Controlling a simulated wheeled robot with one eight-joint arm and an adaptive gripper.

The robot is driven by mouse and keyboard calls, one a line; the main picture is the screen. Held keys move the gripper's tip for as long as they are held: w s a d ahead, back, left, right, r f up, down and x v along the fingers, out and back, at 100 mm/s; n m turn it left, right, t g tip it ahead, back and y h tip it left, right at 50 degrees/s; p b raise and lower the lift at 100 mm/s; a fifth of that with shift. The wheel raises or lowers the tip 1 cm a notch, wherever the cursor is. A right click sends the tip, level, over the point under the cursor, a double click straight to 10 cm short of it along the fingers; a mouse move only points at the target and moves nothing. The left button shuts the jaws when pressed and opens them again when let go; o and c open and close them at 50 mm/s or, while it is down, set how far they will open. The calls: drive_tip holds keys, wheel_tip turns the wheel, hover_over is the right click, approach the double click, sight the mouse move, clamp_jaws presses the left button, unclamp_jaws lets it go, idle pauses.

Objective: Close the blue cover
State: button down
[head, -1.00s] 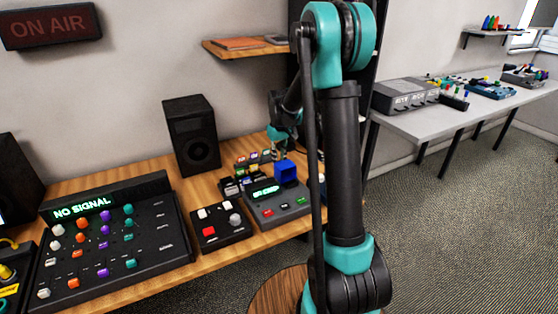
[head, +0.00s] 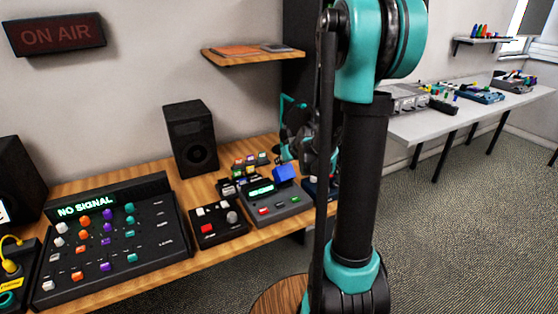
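The blue cover (head: 284,173) is at the back right of a grey device (head: 272,205) with a lit green display. The cover looks tilted, and its hinge and what lies under it are too small to make out. My gripper (head: 297,150) is just behind and above the cover, partly hidden by my own arm. I cannot tell whether it touches the cover, or whether its fingers are open or shut.
A black box with a red button (head: 219,223) sits left of the device, beside a large mixer (head: 110,240). A black speaker (head: 191,139) and small coloured blocks (head: 245,172) stand behind. A shelf (head: 247,54) hangs above.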

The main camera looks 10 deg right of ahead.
sight(285, 169)
drive_tip(key=shift+s+d, duration=0.3)
drive_tip(key=shift+s, duration=0.55)
drive_tip(key=s, duration=0.2)
drive_tip(key=s+d, duration=0.1)
drive_tip(key=shift+s+f, duration=0.1)
drive_tip(key=shift+f, duration=0.2)
drive_tip(key=shift+s+d+f, duration=0.25)
drive_tip(key=shift+s+f, duration=0.25)
drive_tip(key=shift+s, duration=0.3)
drive_tip(key=shift+s+d+f, duration=0.2)
drive_tip(key=shift+s+f, duration=0.3)
drive_tip(key=shift+s, duration=0.3)
drive_tip(key=c, duration=1.4)
unclamp_jaws()
drive_tip(key=shift+d, duration=0.1)
drive_tip(key=shift+c, duration=0.2)
drive_tip(key=shift+s, duration=0.1)
drive_tip(key=v, duration=1.1)
drive_tip(key=shift+r+t, duration=0.3)
drive_tip(key=shift+r, duration=0.05)
drive_tip(key=shift+s+d, duration=0.1)
